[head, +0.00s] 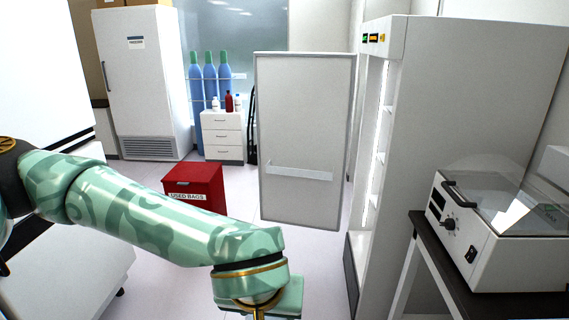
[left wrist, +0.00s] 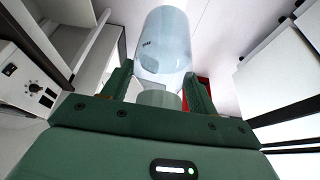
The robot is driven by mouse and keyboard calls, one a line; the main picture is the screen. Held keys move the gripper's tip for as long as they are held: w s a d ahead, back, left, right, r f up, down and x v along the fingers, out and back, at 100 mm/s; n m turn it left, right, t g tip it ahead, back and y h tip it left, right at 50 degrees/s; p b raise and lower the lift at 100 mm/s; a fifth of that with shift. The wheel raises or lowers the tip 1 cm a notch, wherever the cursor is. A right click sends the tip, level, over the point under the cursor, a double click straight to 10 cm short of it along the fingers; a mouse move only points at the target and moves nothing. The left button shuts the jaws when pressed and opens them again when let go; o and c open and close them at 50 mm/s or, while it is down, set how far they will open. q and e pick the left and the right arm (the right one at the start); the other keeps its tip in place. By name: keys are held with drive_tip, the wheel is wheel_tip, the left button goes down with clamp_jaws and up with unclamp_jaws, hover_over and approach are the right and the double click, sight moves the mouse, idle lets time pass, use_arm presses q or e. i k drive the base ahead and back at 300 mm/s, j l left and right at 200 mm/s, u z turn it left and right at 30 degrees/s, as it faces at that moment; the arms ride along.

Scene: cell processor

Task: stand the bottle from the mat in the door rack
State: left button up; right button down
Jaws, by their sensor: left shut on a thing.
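My left gripper (left wrist: 160,88) is shut on a clear, bluish bottle (left wrist: 163,42) with a pale cap end between the fingers. The bottle's body points away from my palm, with floor beyond it. In the head view my left arm comes in from the left and the gripper's body shows at the bottom edge; its fingers and the bottle are hidden there. The door rack (head: 300,172) appears as a pale ledge across the open white door (head: 305,120), ahead of and apart from the gripper. No mat shows. My right gripper is out of view.
The open white cabinet (head: 440,130) with lit shelves stands right of the door. A bench with a clear-lidded machine (head: 470,230) is at the right. A red used-bags bin (head: 195,184) stands left of the door.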

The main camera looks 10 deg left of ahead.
sight(282, 171)
drive_tip(key=i+u, duration=0.35)
drive_tip(key=i, duration=1.45)
drive_tip(key=i+l+u, duration=0.1)
drive_tip(key=i+u, duration=0.15)
drive_tip(key=i, duration=0.25)
drive_tip(key=i+l+u, duration=0.3)
drive_tip(key=i, duration=0.15)
drive_tip(key=i+l+u, duration=0.25)
drive_tip(key=i, duration=0.25)
